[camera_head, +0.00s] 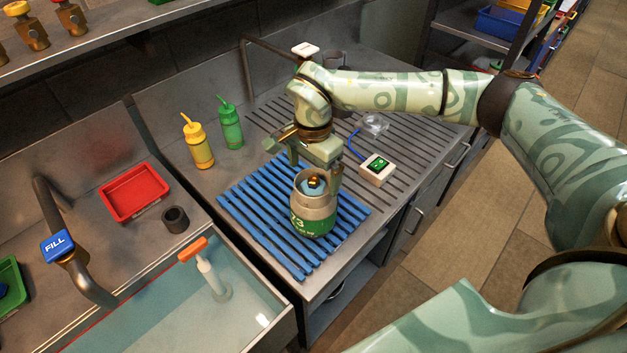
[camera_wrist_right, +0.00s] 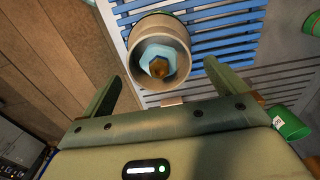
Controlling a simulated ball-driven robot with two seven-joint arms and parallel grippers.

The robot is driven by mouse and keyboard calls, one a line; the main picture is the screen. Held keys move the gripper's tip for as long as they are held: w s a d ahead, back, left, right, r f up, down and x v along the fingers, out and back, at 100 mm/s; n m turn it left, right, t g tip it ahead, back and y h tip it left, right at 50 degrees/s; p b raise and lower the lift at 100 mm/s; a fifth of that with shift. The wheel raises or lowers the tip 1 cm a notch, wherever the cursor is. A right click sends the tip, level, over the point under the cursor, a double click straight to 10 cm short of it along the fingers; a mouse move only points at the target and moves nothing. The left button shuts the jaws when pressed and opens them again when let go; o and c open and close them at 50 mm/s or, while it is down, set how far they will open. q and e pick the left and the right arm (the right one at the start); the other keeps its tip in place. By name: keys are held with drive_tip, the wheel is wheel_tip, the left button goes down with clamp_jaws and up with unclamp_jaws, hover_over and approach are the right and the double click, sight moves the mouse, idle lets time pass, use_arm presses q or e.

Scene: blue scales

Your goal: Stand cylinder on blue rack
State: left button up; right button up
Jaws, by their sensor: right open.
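The cylinder (camera_head: 314,218) is a squat green gas bottle with a beige collar and a blue and brass valve. It stands upright on the blue slatted rack (camera_head: 247,202), towards the rack's right front part. My right gripper (camera_head: 313,168) is open just above the cylinder's collar, with one finger to each side in the picture. In the right wrist view the collar and valve (camera_wrist_right: 158,60) lie between and beyond the open fingers (camera_wrist_right: 172,72). I cannot tell whether a finger touches the collar. My left gripper is not in view.
A white box with a green display (camera_head: 376,169) stands right of the rack, its blue cable running behind. Yellow (camera_head: 197,143) and green (camera_head: 230,126) bottles stand behind the rack. A water-filled sink (camera_head: 150,318) lies front left, near a red tray (camera_head: 134,193) and dark cup (camera_head: 175,219).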

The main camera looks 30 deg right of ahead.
wheel_tip(320, 180, up, 8)
drive_tip(key=shift+f, duration=0.2)
